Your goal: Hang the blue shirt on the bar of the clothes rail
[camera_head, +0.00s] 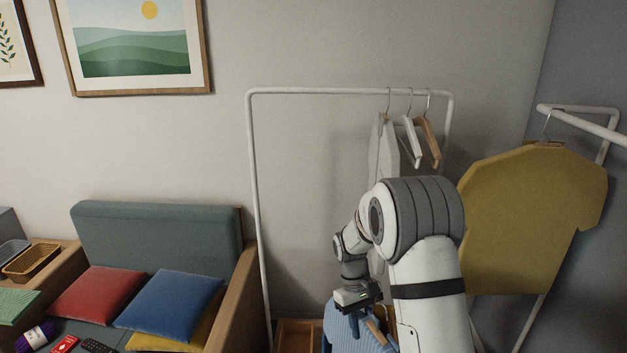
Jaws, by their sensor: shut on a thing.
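The blue shirt (339,327) is low in the picture, below my gripper (362,316), and partly hidden by my arm. A bit of wooden hanger (377,332) shows at its top. My gripper is shut at the top of the shirt's hanger; the exact grip and the hook are too small to tell. The clothes rail is a white frame with a top bar (320,91), well above and behind my gripper. A light grey garment (386,145), a white hanger (412,140) and a wooden hanger (428,142) hang near its right end. The bar's left and middle are bare.
A yellow shirt (530,215) hangs on a second white rail (585,124) at the right. A sofa (155,240) with red (97,294) and blue (170,300) cushions stands at the left. A wooden box (297,333) sits under the rail.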

